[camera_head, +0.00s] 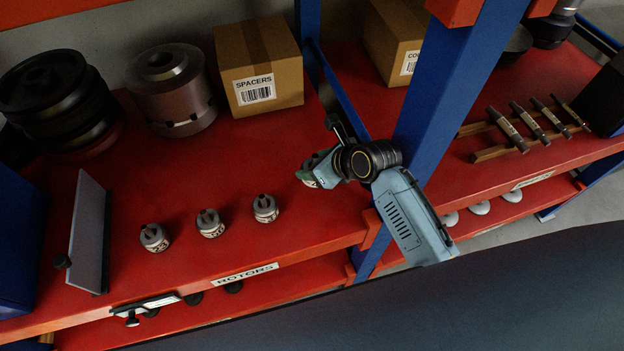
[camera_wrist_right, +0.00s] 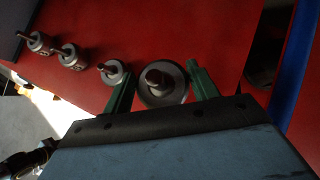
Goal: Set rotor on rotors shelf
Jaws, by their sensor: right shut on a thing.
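My right gripper (camera_head: 318,172) is over the right part of the red rotors shelf (camera_head: 240,245), left of the blue post. In the right wrist view its two green fingers (camera_wrist_right: 160,76) are shut on a rotor (camera_wrist_right: 164,84), a round grey body with a dark shaft. In the head view the gripper mostly hides this rotor, and I cannot tell whether it touches the shelf. Three similar rotors stand upright in a row to its left: the left one (camera_head: 154,238), the middle one (camera_head: 210,223) and the right one (camera_head: 265,208). The ROTORS label (camera_head: 246,274) is on the front edge.
A grey upright divider (camera_head: 88,232) stands left of the row. Behind are a spacers box (camera_head: 258,70), a metal cylinder (camera_head: 170,90) and black pulleys (camera_head: 55,95). A blue post (camera_head: 445,90) rises right of my gripper. Shafts lie on a rack (camera_head: 520,130) beyond it.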

